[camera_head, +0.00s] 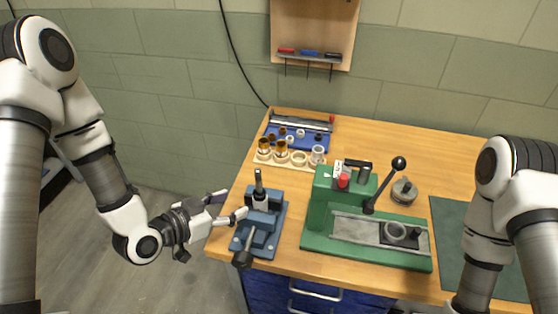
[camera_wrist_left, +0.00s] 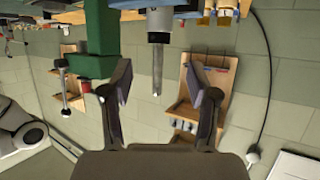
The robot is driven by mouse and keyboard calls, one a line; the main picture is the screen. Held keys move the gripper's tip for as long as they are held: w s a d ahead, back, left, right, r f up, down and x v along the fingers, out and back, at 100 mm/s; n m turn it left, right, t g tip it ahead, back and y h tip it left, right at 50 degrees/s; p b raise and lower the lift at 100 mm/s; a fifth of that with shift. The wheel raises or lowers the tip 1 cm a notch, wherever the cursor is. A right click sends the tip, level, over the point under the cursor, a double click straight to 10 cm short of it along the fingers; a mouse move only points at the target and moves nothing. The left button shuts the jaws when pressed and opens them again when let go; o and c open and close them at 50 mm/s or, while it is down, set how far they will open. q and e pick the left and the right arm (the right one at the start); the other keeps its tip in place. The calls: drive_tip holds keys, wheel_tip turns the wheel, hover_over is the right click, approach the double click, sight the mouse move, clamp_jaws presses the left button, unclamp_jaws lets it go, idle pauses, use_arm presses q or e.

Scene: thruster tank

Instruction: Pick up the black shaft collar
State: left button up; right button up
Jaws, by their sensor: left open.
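A small dark piece (camera_head: 318,137), which may be the black shaft collar, sits at the right of the blue tray (camera_head: 325,148) at the back of the bench. It is too small to be sure of its shape. My left gripper (camera_head: 228,205) is open and empty at the bench's left edge, just left of the blue vise (camera_head: 262,238), well short of the tray. In the left wrist view, the open jaws (camera_wrist_left: 158,75) have the vise's upright grey shaft (camera_wrist_left: 158,55) in line between them, upside down and beyond the fingertips. My right gripper is out of frame.
A wooden rack (camera_head: 290,158) with bronze and pale rings stands in front of the tray. A green press (camera_head: 322,215) with a black-knobbed lever fills the middle. A small metal part (camera_head: 404,191) stands behind it. A dark green mat (camera_head: 450,225) lies at the right.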

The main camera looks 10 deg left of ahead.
sight(257, 194)
use_arm(q)
drive_tip(key=shift+w+d+f, duration=0.15)
drive_tip(key=shift+w+d, duration=0.45)
drive_tip(key=shift+w, duration=0.05)
drive_tip(key=shift+w+d+f, duration=0.15)
drive_tip(key=shift+w+d, duration=0.45)
drive_tip(key=shift+w+d+f+p, duration=0.2)
drive_tip(key=shift+w+f+p, duration=0.25)
drive_tip(key=shift+w+p, duration=0.45)
drive_tip(key=shift+f+x, duration=0.25)
drive_tip(key=shift+x, duration=0.95)
drive_tip(key=shift+f, duration=0.1)
drive_tip(key=shift+s, duration=0.15)
drive_tip(key=c, duration=0.5)
drive_tip(key=shift+a, duration=0.1)
drive_tip(key=c, duration=0.5)
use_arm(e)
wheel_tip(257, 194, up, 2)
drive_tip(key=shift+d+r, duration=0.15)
